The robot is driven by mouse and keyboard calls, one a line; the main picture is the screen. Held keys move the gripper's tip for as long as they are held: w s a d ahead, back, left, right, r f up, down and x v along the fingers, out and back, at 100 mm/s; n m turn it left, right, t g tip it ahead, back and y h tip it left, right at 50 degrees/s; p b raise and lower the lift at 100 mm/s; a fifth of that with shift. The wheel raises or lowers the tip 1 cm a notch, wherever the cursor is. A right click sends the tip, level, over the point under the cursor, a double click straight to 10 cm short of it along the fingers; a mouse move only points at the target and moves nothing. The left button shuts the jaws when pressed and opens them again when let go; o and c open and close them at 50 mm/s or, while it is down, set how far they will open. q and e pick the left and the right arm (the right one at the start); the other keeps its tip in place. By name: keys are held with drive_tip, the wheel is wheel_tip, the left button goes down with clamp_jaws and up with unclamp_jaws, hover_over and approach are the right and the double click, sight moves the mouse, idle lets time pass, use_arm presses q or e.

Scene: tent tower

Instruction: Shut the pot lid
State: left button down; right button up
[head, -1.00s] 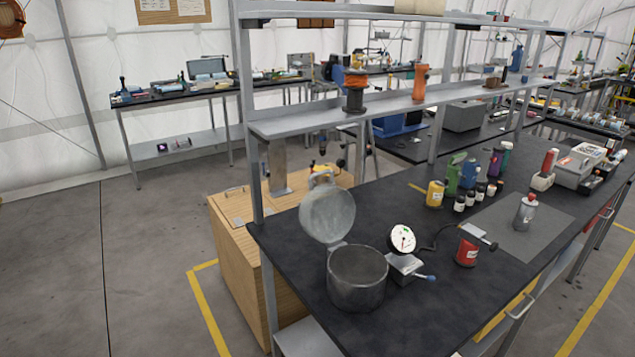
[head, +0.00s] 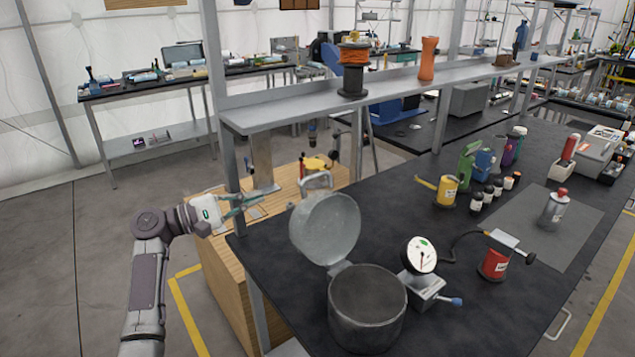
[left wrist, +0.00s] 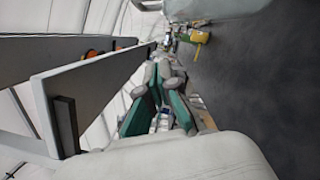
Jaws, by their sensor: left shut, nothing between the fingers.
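A grey metal pot (head: 367,312) stands on the black bench near its front left corner. Its round lid (head: 326,228) is hinged at the pot's back and stands up open, with a handle (head: 316,181) on its outer side. My left gripper (head: 258,196) is shut and empty, at the bench's left edge, left of the lid and apart from it. Its green-and-grey fingers also show in the left wrist view (left wrist: 163,78). A pale surface at the top of that view I cannot identify. My right gripper is not in view.
A dial gauge (head: 422,268) stands close to the pot's right, with a red can (head: 494,263) farther right. A shelf (head: 330,105) on metal posts runs above the bench's back edge. A wooden cabinet (head: 225,277) stands beside the bench's left end.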

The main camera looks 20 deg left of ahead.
use_arm(q)
drive_tip(key=w+d+r+p, duration=0.3)
drive_tip(key=d+p, duration=0.3)
drive_tip(key=d, duration=0.4)
drive_tip(key=shift+w+r, duration=0.2)
drive_tip(key=shift+r, duration=0.4)
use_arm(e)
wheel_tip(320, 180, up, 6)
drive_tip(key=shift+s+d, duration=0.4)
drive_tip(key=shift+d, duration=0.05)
